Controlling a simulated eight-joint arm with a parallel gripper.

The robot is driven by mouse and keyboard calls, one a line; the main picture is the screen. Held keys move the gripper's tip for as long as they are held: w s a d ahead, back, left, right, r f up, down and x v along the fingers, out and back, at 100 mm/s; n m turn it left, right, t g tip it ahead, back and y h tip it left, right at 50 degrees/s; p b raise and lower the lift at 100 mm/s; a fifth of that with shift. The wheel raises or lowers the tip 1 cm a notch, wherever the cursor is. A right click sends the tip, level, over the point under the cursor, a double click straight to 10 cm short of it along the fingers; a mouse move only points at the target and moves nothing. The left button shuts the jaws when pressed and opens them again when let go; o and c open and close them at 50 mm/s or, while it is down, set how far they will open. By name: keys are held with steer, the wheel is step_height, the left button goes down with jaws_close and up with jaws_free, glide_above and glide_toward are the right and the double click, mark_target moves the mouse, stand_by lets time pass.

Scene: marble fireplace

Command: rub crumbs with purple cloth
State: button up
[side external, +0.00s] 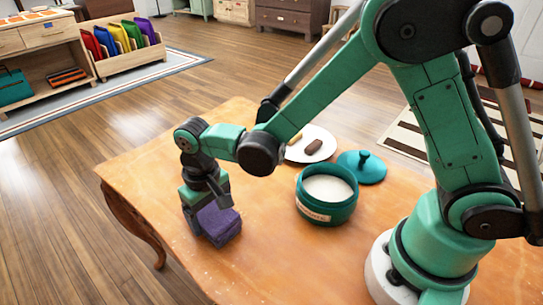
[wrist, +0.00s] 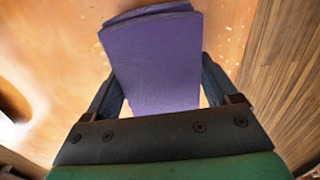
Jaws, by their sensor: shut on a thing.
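The folded purple cloth (side external: 221,224) is at the left front part of the wooden table, under my gripper (side external: 211,220). My gripper is shut on the cloth, with a finger on each side of it. In the wrist view the cloth (wrist: 152,62) fills the space between the two dark fingers of my gripper (wrist: 158,95). Small pale crumbs (wrist: 118,28) lie on the table around the cloth, in the wrist view. I cannot tell whether the cloth is pressed on the table or just above it.
A teal pot (side external: 327,208) with white contents stands mid-table, its lid (side external: 362,167) lying behind it. A white plate (side external: 322,141) with brown and pale pieces is at the back. The table edge (wrist: 245,55) is close on the cloth's right in the wrist view.

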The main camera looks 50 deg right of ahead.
mark_target(235, 211)
steer(key=shift+d+r, duration=0.15)
steer(key=shift+d, duration=2.95)
steer(key=shift+s, duration=1.1)
steer(key=shift+s+a, duration=0.2)
steer(key=shift+a, duration=0.35)
steer(key=shift+s+a, duration=0.2)
steer(key=shift+a, duration=0.35)
steer(key=shift+a+f, duration=0.2)
steer(key=shift+a, duration=0.2)
steer(key=shift+a+r, duration=0.2)
steer(key=shift+a, duration=0.15)
steer(key=shift+a+f, duration=0.25)
steer(key=shift+a, duration=0.15)
steer(key=shift+a+r, duration=0.2)
steer(key=shift+a, duration=0.5)
steer(key=shift+a+f, duration=0.1)
steer(key=shift+a, duration=0.7)
steer(key=shift+d, duration=2.15)
steer(key=shift+d+f, duration=0.1)
steer(key=shift+d, duration=1)
steer(key=shift+d+r, duration=0.2)
steer(key=shift+d, duration=0.2)
steer(key=shift+d+f, duration=0.1)
steer(key=shift+d, duration=0.1)
step_height(235, 211, up, 8)
steer(key=shift+r, duration=0.2)
